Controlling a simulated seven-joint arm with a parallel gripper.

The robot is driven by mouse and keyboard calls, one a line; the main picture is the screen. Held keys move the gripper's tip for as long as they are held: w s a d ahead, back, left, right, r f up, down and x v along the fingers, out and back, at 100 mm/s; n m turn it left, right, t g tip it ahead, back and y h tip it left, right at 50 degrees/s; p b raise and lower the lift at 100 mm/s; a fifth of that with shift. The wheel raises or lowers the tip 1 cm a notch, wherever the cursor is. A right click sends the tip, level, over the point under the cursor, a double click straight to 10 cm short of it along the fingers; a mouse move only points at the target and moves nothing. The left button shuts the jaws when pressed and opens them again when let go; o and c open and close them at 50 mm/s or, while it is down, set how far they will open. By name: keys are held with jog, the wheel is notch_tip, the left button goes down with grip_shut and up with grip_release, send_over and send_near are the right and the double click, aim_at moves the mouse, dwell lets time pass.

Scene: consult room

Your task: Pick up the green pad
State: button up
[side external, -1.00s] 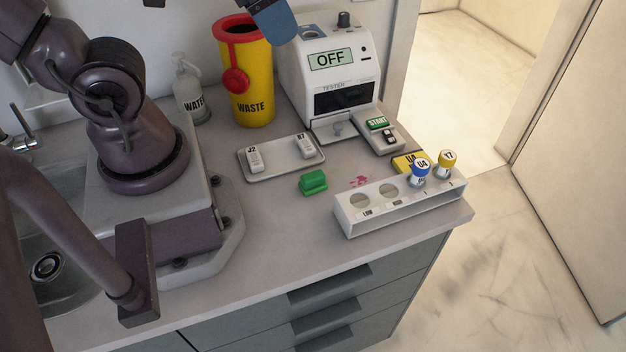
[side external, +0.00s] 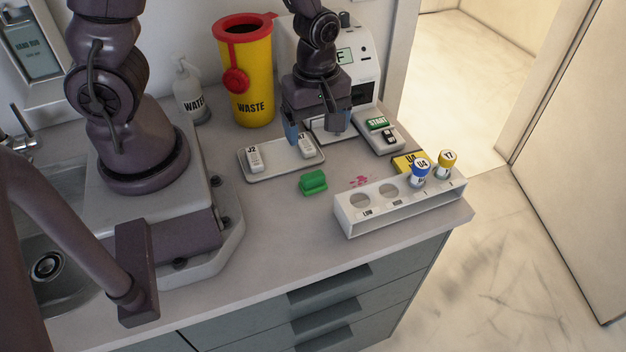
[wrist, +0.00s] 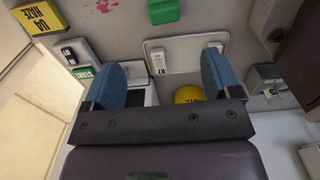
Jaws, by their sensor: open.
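The green pad (side external: 313,182) lies on the counter in front of the tray, left of the white rack. It also shows at the top of the wrist view (wrist: 163,11). My gripper (side external: 318,135) is open and empty, with its blue fingers (wrist: 168,85) apart. It hangs over the back right of the tray, by the tester, behind the pad and apart from it.
The tray (side external: 275,172) holds two white pieces, J2 (side external: 254,158) and R7 (side external: 306,149). A white rack (side external: 400,208) with capped vials stands right of the pad. The waste bin (side external: 248,75) and water bottle (side external: 189,92) stand behind. Pink spots (side external: 360,181) mark the counter.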

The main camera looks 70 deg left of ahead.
aim_at(312, 173)
notch_tip(312, 173, down, 8)
jog(key=shift+r, duration=0.2)
jog(key=shift+s+a+f, duration=0.15)
jog(key=shift+f, duration=1.15)
jog(key=shift+s+a+f, duration=0.1)
jog(key=shift+s+f, duration=0.05)
jog(key=shift+f, duration=1.15)
jog(key=c, duration=1)
